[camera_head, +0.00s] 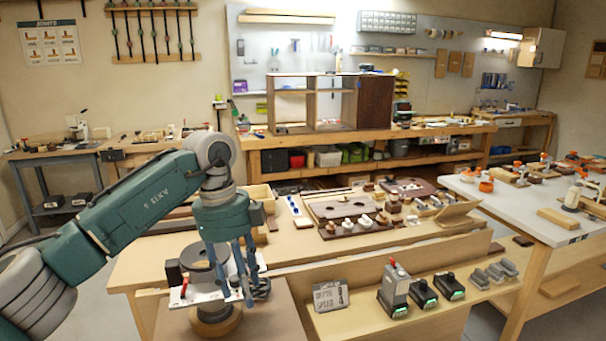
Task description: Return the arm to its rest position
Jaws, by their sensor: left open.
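My left arm comes in from the left, and its gripper (236,284) points down at the front left of the wooden bench. The gripper is open, with its blue-green fingers spread. It hangs over or beside a white plate (205,297) and a dark round piece (202,268) on a brown round base (215,322). I cannot tell whether the fingers touch any of these. Nothing shows held between them. My right gripper is not in view.
The wooden bench (150,262) carries wooden parts and boards at its middle. A grey device (396,287), black-and-green units (449,286) and a small sign (330,295) stand on the front shelf. A white table (500,200) is at right. An open cabinet (330,103) stands behind.

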